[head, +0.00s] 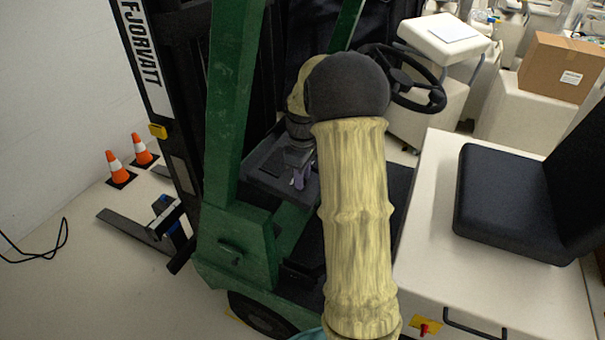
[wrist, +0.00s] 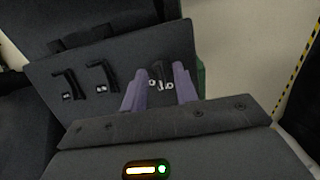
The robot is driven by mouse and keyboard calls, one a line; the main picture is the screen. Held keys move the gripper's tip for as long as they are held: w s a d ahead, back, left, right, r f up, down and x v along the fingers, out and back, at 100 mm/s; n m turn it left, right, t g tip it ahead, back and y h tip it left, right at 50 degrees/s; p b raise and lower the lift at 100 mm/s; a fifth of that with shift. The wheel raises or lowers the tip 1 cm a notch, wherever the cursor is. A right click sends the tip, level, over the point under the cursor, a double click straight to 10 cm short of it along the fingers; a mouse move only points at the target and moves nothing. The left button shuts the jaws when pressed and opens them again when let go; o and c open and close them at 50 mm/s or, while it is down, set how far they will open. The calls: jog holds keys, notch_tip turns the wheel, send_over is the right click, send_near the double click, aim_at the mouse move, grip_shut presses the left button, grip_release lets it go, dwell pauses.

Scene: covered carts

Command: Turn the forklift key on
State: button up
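The forklift (head: 232,100) has a green frame, a black mast and a dark control panel (head: 262,160) below the steering wheel. In the wrist view the grey panel (wrist: 135,65) faces me. A small dark part with white markings (wrist: 158,77), which looks like the key switch, sits on its right side. My gripper (wrist: 159,67) has two purple fingers standing apart, one on each side of that part. I cannot tell whether they touch it. In the head view my gripper (head: 299,178) is at the panel, and the key cannot be made out there.
Two black levers or hooks (wrist: 70,84) (wrist: 103,77) with white marks sit left of the key area. The steering wheel (head: 405,80) is behind my arm, and a black seat (head: 505,195) is at right. Orange cones (head: 118,168) stand at left.

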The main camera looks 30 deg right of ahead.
jog(key=shift+f, duration=0.2)
jog(key=shift+c, duration=0.2)
grip_shut()
jog(key=shift+m, duration=0.3)
jog(key=m+y+p, duration=0.1)
jog(key=m+p, duration=0.1)
jog(key=m, duration=0.3)
jog(key=shift+d+r, duration=0.1)
jog(key=m+y+p, duration=0.1)
jog(key=m, duration=0.5)
dwell(0.4)
